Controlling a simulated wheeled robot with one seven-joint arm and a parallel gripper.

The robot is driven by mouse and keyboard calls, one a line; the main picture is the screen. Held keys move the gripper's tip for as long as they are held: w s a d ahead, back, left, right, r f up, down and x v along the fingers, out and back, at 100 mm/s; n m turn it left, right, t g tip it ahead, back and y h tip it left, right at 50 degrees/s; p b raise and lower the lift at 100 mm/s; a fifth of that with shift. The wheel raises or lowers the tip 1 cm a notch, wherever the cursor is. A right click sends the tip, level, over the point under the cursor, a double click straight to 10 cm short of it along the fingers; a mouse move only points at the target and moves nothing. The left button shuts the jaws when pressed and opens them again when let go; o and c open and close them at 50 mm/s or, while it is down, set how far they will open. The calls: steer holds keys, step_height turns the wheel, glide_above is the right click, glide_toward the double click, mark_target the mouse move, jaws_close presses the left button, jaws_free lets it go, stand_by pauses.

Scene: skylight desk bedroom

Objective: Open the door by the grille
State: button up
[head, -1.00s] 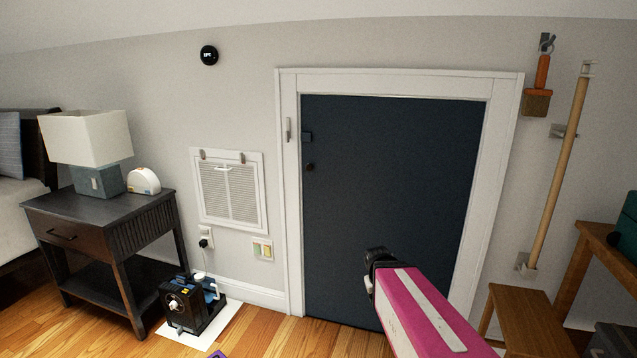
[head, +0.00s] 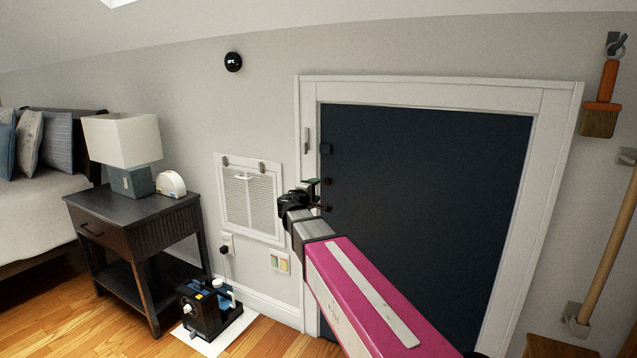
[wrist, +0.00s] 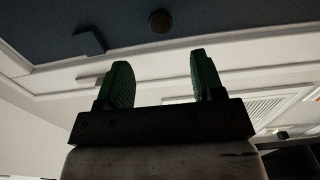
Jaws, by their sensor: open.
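The dark blue door (head: 425,200) sits shut in a white frame, to the right of the wall grille (head: 250,200). A small dark knob (head: 327,182) and a dark square latch piece (head: 325,149) are near its left edge. In the wrist view the round knob (wrist: 160,21) and the angled latch piece (wrist: 89,41) show at the top. My gripper (head: 312,187) is beside the knob in the head view. Its two green fingers (wrist: 157,80) are apart with nothing between them. I cannot tell whether it touches the door.
A nightstand (head: 130,218) with a lamp (head: 122,145) stands at the left. A black machine (head: 210,308) sits on the floor below the grille. A wooden pole (head: 610,245) is mounted on the wall at the right.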

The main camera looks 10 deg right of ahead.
mark_target(327, 182)
steer(key=x, duration=0.9)
steer(key=shift+a, duration=0.1)
steer(key=shift+x, duration=0.85)
steer(key=shift+s, duration=0.1)
